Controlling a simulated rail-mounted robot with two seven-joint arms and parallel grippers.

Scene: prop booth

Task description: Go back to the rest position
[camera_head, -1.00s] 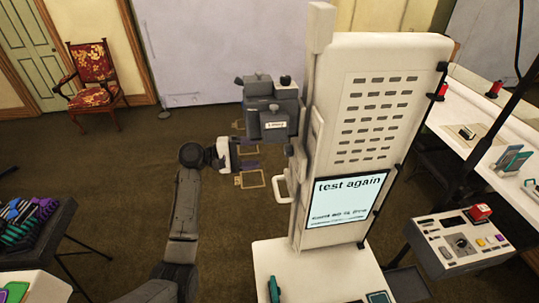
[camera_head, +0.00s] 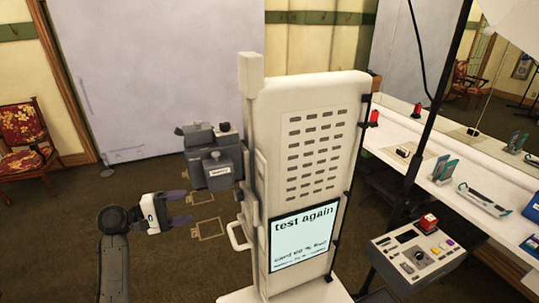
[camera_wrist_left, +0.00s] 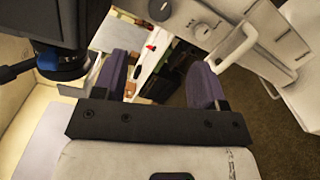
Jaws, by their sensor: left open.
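My left gripper (camera_head: 183,207) is in the head view at the left, just below the grey camera unit (camera_head: 213,158) on the white cabinet's side. Its two purple fingers are apart with nothing between them. In the left wrist view the open fingers (camera_wrist_left: 160,78) also show, with empty space between them. The gripper appears clear of the camera unit and of the cabinet handle (camera_head: 238,238). My right gripper is not in view.
The white cabinet (camera_head: 262,105) with a "test again" screen (camera_head: 303,235) stands right of my left arm. A control box (camera_head: 418,249) with a red button stands at the right, before a white counter (camera_head: 450,190). A patterned chair (camera_head: 22,140) is far left.

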